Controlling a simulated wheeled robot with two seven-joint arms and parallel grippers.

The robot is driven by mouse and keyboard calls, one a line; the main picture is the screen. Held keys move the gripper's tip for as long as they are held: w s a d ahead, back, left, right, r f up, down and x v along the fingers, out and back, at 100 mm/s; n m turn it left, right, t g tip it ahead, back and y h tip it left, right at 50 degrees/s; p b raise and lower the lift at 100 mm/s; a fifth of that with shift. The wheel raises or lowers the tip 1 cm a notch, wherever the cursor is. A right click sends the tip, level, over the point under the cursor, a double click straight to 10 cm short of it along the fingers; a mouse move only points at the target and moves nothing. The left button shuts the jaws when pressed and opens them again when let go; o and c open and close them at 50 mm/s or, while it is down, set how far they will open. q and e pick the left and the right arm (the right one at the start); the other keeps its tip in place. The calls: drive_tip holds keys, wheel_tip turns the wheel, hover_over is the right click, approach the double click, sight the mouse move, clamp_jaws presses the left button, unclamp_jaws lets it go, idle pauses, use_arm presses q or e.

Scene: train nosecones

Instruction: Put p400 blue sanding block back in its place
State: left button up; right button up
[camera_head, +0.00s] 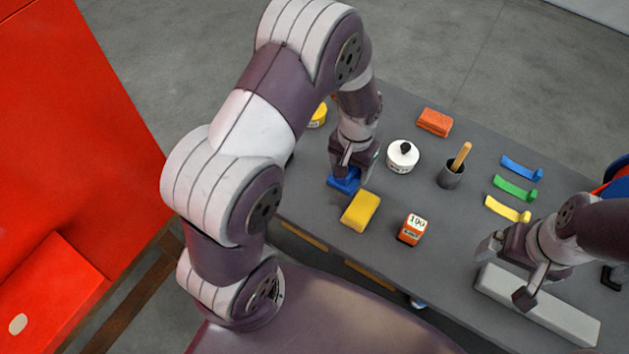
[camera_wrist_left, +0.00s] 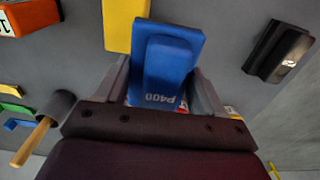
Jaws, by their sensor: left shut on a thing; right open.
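The blue P400 sanding block (camera_wrist_left: 172,62) is between the fingers of my left gripper (camera_wrist_left: 160,85), and its P400 label faces the left wrist camera. In the head view the blue block (camera_head: 343,181) shows under my left gripper (camera_head: 347,165), low at the table (camera_head: 390,255) near its left end. I cannot tell whether it touches the tabletop. My left gripper is shut on it. My right gripper (camera_head: 508,271) is open and empty over a long pale grey bar (camera_head: 540,307) at the right.
A yellow block (camera_head: 361,211) lies close to the blue one. An orange-and-white block (camera_head: 412,229), a white round container (camera_head: 402,156), a dark cup with a wooden handle (camera_head: 452,175), an orange block (camera_head: 434,122) and coloured strips (camera_head: 515,188) stand around. A black block (camera_wrist_left: 279,50) shows in the left wrist view.

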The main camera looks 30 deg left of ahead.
use_arm(q)
drive_tip(key=p, duration=0.2)
hover_over(315, 187)
wheel_tip(315, 187, down, 5)
drive_tip(key=shift+d+r, duration=0.15)
drive_tip(key=shift+r, duration=0.05)
wheel_tip(315, 187, down, 4)
drive_tip(key=shift+s+r+p, duration=0.1)
drive_tip(key=shift+r+p, duration=0.05)
drive_tip(key=shift+p, duration=0.25)
drive_tip(key=shift+f, duration=0.3)
drive_tip(key=shift+f, duration=0.1)
drive_tip(key=o, duration=1)
